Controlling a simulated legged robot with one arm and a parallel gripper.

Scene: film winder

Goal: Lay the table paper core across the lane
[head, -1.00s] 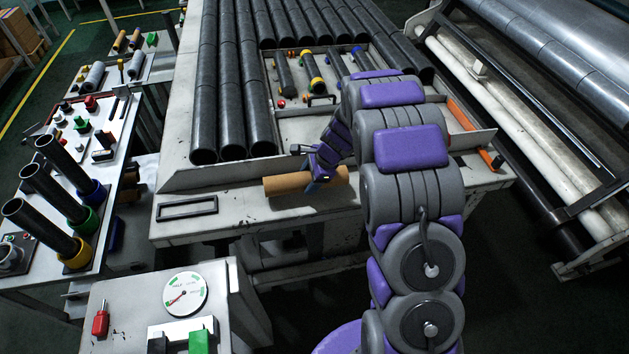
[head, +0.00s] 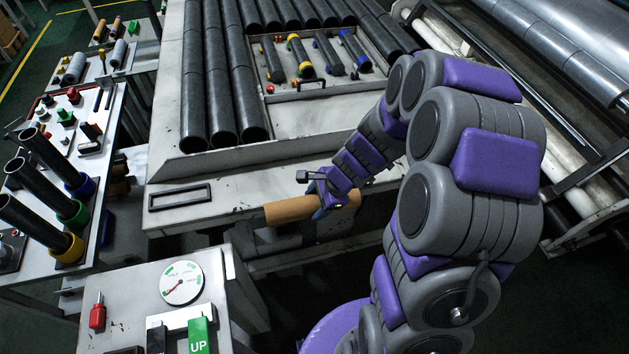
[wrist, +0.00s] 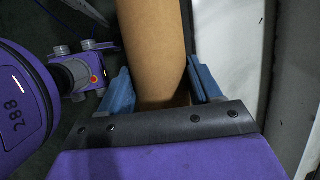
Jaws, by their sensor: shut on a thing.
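A brown paper core (head: 290,209) lies sideways at the front edge of the grey table (head: 235,188) in the head view. My gripper (head: 328,190) is shut on it toward its right end. In the wrist view the core (wrist: 155,45) runs up the picture between the two blue fingers of my gripper (wrist: 160,90). The core overlaps the table's front edge; whether it touches the table I cannot tell. The lane is not something I can pick out with certainty.
Long black tubes (head: 222,100) lie in rows on the table. A recessed tray (head: 290,88) holds several short rollers. A console with a dial (head: 181,283) stands in front. A bench with upright black tubes (head: 45,160) is at left, and a large roll machine (head: 560,50) at right.

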